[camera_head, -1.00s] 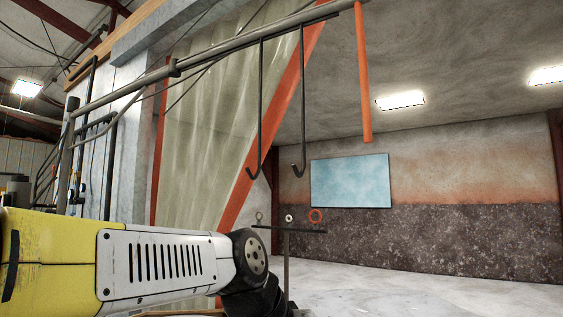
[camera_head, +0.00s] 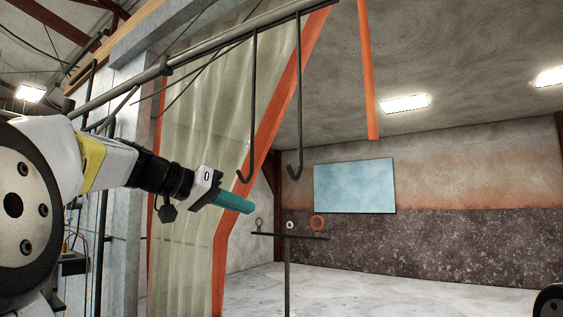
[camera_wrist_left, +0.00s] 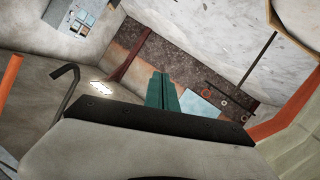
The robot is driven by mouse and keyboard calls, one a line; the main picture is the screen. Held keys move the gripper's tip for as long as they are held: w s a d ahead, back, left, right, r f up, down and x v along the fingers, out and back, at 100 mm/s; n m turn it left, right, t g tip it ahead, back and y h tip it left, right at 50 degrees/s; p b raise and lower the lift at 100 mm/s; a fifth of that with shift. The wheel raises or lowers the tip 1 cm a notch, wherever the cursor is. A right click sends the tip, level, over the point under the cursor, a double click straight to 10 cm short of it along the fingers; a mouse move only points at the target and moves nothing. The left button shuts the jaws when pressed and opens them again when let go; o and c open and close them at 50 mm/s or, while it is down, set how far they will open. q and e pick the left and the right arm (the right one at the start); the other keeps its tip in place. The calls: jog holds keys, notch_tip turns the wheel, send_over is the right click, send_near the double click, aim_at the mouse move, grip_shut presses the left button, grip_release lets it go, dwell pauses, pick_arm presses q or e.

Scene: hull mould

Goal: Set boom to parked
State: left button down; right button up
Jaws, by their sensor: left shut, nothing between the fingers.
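The boom (camera_head: 228,40) is a long grey pole that slopes up from the wall at left and leaves the top of the head view. Two dark hooks (camera_head: 252,95) (camera_head: 299,95) hang from it. An orange strip (camera_head: 367,70) hangs down to their right; its upper end is out of frame. My left gripper (camera_head: 236,203) has teal fingers, closed together and empty. In the head view its tips appear just below the left hook; I cannot tell whether they touch. In the left wrist view, the fingers (camera_wrist_left: 162,92) point ahead, with a hook (camera_wrist_left: 66,85) to their left. My right gripper is out of view.
A dark stand (camera_head: 287,270) with small rings on its crossbar is behind the gripper. A translucent curtain with orange edges (camera_head: 275,110) hangs behind the hooks. A blue panel (camera_head: 354,186) is on the far wall.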

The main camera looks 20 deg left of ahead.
pick_arm(q)
jog(key=a+r+m+t+h, duration=0.1)
jog(key=a+r+m+t, duration=0.4)
jog(key=r, duration=0.7)
jog(key=w+d+g, duration=0.2)
jog(key=w+d, duration=0.5)
jog(key=w, duration=0.4)
jog(key=shift+w+d+n+h, duration=0.25)
jog(key=shift+w+n+h, duration=0.05)
jog(key=shift+w+n, duration=0.1)
jog(key=w+d+n+t+y, duration=0.1)
jog(key=w+d+n+y, duration=0.1)
jog(key=w, duration=1.1)
jog(key=shift+d+y, duration=0.4)
jog(key=shift+d, duration=0.05)
jog(key=v, duration=0.7)
jog(key=shift+s, duration=0.25)
